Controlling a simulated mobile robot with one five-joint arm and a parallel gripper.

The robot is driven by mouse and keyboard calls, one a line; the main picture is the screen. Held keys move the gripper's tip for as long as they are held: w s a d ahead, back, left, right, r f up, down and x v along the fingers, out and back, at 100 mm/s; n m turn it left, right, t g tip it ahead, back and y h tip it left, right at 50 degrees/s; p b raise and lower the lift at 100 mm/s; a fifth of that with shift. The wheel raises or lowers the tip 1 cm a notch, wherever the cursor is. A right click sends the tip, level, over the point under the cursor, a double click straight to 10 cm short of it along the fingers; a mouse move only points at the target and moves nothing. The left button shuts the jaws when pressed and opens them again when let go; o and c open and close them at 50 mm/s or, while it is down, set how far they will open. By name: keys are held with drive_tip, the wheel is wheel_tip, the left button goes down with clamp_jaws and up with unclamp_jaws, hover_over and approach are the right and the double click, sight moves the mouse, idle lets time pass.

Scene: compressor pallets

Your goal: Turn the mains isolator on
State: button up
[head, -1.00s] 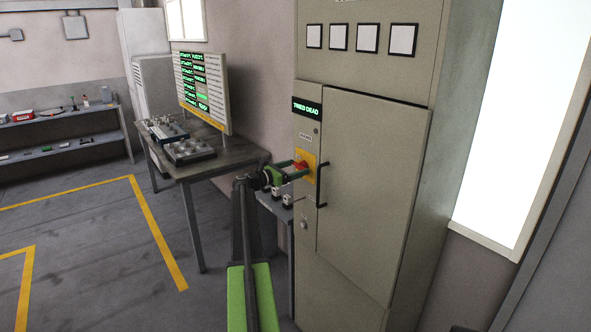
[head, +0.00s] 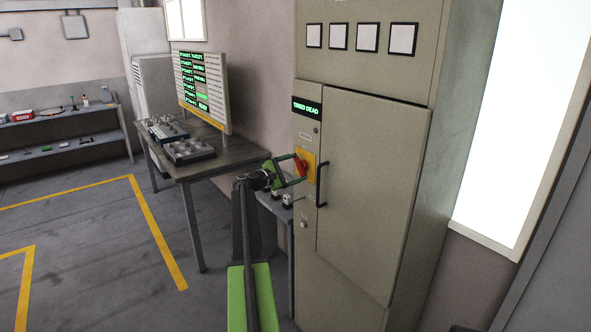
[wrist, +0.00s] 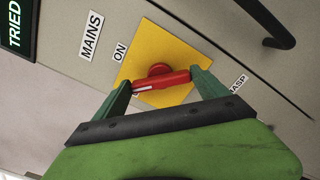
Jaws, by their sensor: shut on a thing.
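The mains isolator is a red rotary handle (wrist: 163,79) on a yellow plate (wrist: 150,52), on the front of a grey-beige cabinet (head: 372,190). In the wrist view, "MAINS" and "ON" labels sit left of the plate and a partly hidden label ending in "ASP" is at its lower right. My gripper (wrist: 160,80) has its green fingers at both ends of the red handle, shut on it. The handle's left end carries a white mark. In the head view the handle (head: 301,166) looks steeply tilted between the fingers.
A black door handle (head: 321,184) stands out just right of the isolator. A green-lettered "TRIED DEAD" display (head: 307,107) is above it. A workbench (head: 225,155) with equipment and a status board (head: 203,90) stands to the left. Open floor lies further left.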

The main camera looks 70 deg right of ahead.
drive_tip(key=m, duration=0.4)
drive_tip(key=shift+s+a+f+m, duration=0.15)
drive_tip(key=shift+m, duration=2.05)
drive_tip(key=o, duration=1.3)
drive_tip(key=shift+c, duration=0.2)
drive_tip(key=v, duration=1.7)
drive_tip(key=shift+a, duration=0.15)
